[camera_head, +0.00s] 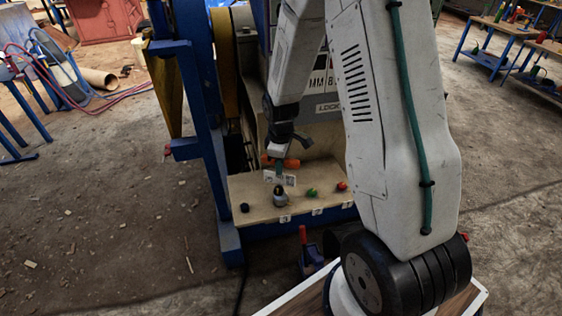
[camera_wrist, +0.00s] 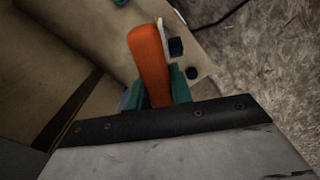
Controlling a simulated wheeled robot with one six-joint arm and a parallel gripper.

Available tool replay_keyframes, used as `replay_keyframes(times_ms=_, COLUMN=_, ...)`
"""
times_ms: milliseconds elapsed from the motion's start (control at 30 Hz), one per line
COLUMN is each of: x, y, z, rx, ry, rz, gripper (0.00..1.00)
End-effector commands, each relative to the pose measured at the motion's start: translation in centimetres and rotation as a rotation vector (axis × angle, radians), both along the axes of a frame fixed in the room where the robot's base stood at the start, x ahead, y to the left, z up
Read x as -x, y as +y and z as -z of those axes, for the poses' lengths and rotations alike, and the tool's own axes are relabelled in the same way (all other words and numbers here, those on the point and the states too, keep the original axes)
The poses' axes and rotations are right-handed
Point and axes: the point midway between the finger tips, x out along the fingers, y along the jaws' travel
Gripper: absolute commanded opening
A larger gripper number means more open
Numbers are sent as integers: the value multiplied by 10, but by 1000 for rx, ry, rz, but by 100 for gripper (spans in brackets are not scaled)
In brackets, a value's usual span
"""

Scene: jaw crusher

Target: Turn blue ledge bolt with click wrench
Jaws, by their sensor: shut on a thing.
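My gripper (camera_head: 279,170) is shut on an orange handle, which I take as the click wrench (camera_head: 291,163). The handle also shows in the wrist view (camera_wrist: 150,60), between teal fingers (camera_wrist: 160,92). The grip is above the wooden ledge (camera_head: 262,213). A very dark knob, perhaps the blue ledge bolt (camera_head: 244,207), stands at the ledge's left end, left of my gripper. Its blue is hard to make out. A grey piece with a dark top (camera_head: 280,197) stands just below my gripper; whether it joins the wrench is unclear.
A green knob (camera_head: 311,192) and a red knob (camera_head: 342,186) stand on the ledge to the right. White tags line its front edge. A blue frame post (camera_head: 203,110) rises close on the left. The crusher body is behind.

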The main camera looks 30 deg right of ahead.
Motion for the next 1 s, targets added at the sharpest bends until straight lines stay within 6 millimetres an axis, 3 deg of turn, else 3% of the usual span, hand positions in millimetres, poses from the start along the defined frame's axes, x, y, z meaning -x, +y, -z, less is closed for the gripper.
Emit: replay_keyframes(times_ms=1000, x=0, y=0, z=7, rx=0, ry=0, rz=0, gripper=0)
